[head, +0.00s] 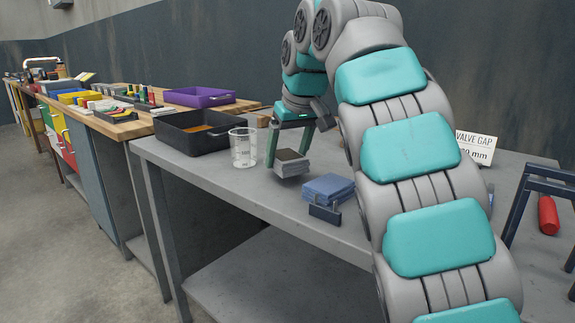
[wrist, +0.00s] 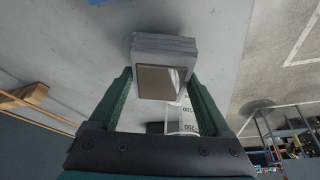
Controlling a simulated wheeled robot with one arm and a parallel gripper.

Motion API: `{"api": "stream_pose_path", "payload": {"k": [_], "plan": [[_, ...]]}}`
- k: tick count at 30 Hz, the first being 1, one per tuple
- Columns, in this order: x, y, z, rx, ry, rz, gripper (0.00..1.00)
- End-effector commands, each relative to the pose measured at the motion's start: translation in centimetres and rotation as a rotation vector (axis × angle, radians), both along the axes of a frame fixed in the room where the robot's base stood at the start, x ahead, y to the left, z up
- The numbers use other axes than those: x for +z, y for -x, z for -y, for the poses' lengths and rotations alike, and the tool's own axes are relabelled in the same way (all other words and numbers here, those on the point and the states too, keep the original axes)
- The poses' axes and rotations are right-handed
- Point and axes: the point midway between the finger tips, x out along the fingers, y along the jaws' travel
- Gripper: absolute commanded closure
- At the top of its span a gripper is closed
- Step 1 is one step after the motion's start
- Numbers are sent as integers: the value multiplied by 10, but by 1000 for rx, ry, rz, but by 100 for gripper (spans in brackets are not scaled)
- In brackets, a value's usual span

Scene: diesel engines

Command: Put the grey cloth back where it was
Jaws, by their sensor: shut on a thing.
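The grey cloth (head: 292,170) is a small folded block with a dark brownish patch on its upper face. It is between the green fingers of my gripper (head: 290,145), over the grey workbench (head: 250,196). I cannot tell for sure whether its underside touches the bench. In the wrist view the grey cloth (wrist: 163,48) lies between the fingertips of my gripper (wrist: 160,76), with the dark patch facing the camera. A folded blue cloth stack (head: 327,186) lies on the bench just to the right and nearer, by a dark blue metal piece (head: 325,213).
A clear beaker (head: 243,148) stands close left of the gripper. A black tray (head: 190,142) with orange contents is further left. A valve gap sign (head: 474,148), a red cylinder (head: 548,215) and a dark frame (head: 527,195) are at right. The front bench strip is clear.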

Motion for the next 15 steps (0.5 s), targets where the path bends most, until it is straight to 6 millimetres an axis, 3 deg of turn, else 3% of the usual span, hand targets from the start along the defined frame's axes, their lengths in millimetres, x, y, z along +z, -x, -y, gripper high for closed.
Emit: {"api": "stream_pose_path", "payload": {"k": [9, 15], "plan": [[-25, 1, 1, -3, 2, -4, 63], [-25, 1, 1, -1, 1, -1, 63]]}}
